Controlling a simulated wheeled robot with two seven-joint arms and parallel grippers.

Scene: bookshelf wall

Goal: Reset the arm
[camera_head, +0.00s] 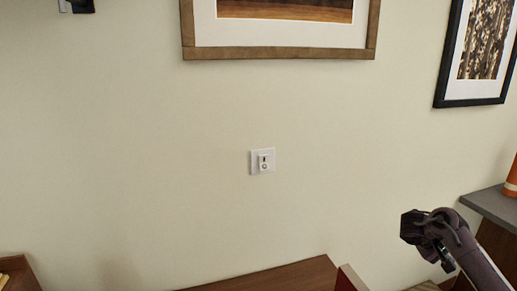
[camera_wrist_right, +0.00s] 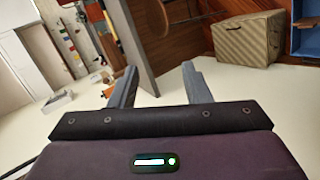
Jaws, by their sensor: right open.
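My right arm comes in at the lower right of the head view, with its dark gripper (camera_head: 412,228) raised in front of the cream wall. In the right wrist view the two grey fingers of my right gripper (camera_wrist_right: 160,86) stand wide apart. Nothing is held between them. My left gripper is in neither view.
A grey-topped ledge (camera_head: 493,207) with an orange object (camera_head: 511,178) is right of my right arm. A brown wooden top (camera_head: 285,277) lies low in front. A framed picture (camera_head: 280,53) and a white wall switch (camera_head: 262,161) are on the wall. The wrist view shows a woven box (camera_wrist_right: 247,40).

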